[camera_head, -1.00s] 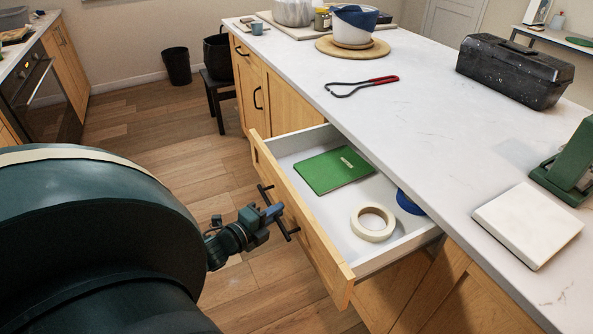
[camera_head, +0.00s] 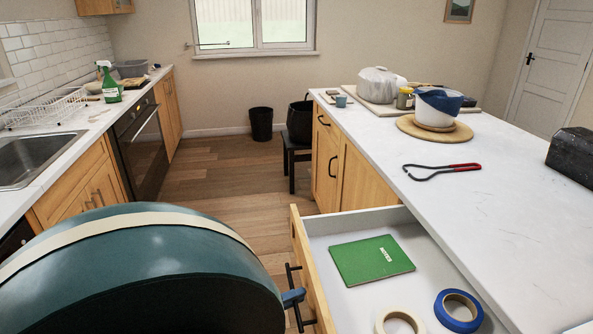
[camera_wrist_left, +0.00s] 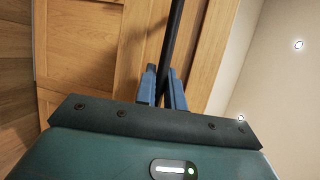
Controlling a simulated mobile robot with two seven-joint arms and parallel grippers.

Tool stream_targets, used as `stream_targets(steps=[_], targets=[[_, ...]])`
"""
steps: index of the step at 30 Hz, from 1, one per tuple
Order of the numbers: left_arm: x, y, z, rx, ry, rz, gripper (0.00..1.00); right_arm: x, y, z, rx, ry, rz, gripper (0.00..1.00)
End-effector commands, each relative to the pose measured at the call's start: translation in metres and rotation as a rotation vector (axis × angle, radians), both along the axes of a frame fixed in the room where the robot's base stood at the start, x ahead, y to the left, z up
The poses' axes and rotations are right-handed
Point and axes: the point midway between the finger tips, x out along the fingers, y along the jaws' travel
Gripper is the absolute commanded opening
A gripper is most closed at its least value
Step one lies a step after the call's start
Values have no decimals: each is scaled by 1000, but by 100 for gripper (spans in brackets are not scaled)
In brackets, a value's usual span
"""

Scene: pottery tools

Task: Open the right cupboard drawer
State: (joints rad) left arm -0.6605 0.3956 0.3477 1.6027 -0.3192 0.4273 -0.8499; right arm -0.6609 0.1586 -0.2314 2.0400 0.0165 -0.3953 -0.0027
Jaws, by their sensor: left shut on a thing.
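The drawer (camera_head: 307,262) with a wooden front stands pulled out from the island. Inside it lie a green notebook (camera_head: 371,261), a cream tape roll (camera_head: 399,320) and a blue tape roll (camera_head: 459,310). Its black bar handle (camera_head: 293,284) is on the outer face. My left gripper (camera_head: 293,298) is at this handle, mostly hidden behind my arm in the head view. In the left wrist view, the blue fingers of my left gripper (camera_wrist_left: 163,85) are shut on the black handle bar (camera_wrist_left: 174,38), with the wooden front behind. My right gripper is not in view.
The white countertop (camera_head: 500,215) carries red-handled tongs (camera_head: 442,171), a blue-and-white pot (camera_head: 437,107) on a round board and a black toolbox (camera_head: 571,158). Free wooden floor (camera_head: 225,185) lies between the island and the oven counter. A black bin (camera_head: 261,124) stands at the back.

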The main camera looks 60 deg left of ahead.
Motion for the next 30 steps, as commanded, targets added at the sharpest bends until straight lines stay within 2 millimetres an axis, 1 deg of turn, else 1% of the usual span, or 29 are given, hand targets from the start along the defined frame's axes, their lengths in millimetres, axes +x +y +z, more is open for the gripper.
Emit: stream_targets(steps=[2, 3, 6, 13, 17, 20, 27, 30], targets=[[0, 1, 0, 1, 0, 4, 0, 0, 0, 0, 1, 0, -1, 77], [0, 1, 0, 1, 0, 4, 12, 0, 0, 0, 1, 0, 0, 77], [0, 1, 0, 1, 0, 3, 19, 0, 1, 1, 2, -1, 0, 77], [0, 1, 0, 0, 0, 2, 19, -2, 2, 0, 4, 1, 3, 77], [-10, 0, 1, -1, 3, 2, 19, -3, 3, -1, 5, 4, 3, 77], [-27, 0, 3, -1, 4, 2, 19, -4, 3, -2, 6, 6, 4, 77], [-81, 0, 13, 0, 5, 4, 19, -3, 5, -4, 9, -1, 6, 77], [-100, 0, 17, 0, 4, 4, 19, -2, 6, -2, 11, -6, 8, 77]])
